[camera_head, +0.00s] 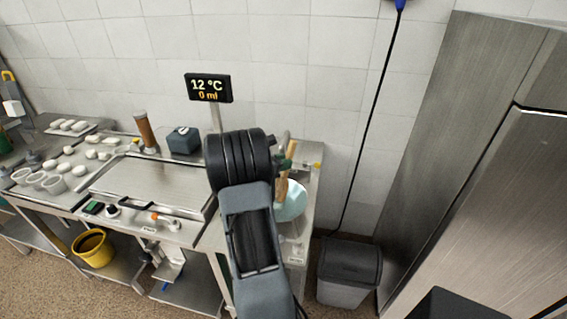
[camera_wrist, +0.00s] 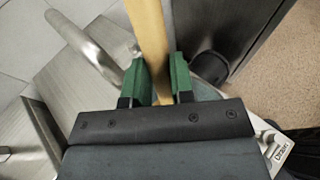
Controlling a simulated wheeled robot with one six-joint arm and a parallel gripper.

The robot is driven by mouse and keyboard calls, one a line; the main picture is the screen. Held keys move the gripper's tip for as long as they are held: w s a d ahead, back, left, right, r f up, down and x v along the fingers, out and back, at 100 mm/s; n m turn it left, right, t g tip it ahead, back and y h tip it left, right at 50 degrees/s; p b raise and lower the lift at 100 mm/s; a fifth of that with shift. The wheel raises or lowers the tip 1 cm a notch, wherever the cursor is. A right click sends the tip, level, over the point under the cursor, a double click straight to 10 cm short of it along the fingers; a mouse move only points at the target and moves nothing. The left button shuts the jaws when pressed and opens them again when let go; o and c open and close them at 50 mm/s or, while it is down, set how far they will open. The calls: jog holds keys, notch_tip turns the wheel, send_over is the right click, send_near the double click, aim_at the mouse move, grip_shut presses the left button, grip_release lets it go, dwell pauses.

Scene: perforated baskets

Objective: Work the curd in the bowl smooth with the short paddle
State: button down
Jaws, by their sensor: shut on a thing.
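My gripper (camera_wrist: 160,82) is shut on a wooden handle (camera_wrist: 150,30), its green fingers on both sides of it in the wrist view. The handle is likely the short paddle's; its other end is hidden behind the gripper. In the head view my arm covers much of the spot, and the paddle (camera_head: 283,185) shows as a tan wooden piece over a pale blue bowl (camera_head: 292,203). The bowl stands on the narrow steel counter at the right. I cannot see the curd, nor tell whether the paddle touches it.
A steel tray table (camera_head: 150,185) lies left of my arm, with white cups and pale lumps further left. A display (camera_head: 208,87) reads 12 °C and 0 ml. A grey bin (camera_head: 348,270) and a steel cabinet (camera_head: 480,150) stand right. A curved metal tap (camera_wrist: 85,45) is close to the gripper.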

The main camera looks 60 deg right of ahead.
jog(key=shift+s, duration=0.15)
jog(key=shift+s+a, duration=0.2)
jog(key=shift+s, duration=0.1)
jog(key=shift+w+d+f, duration=0.15)
jog(key=shift+w+d, duration=0.25)
jog(key=shift+w, duration=0.35)
jog(key=shift+s+a, duration=0.15)
jog(key=shift+s, duration=0.05)
jog(key=shift+s+a, duration=0.25)
jog(key=shift+s, duration=0.1)
jog(key=shift+w+d, duration=0.1)
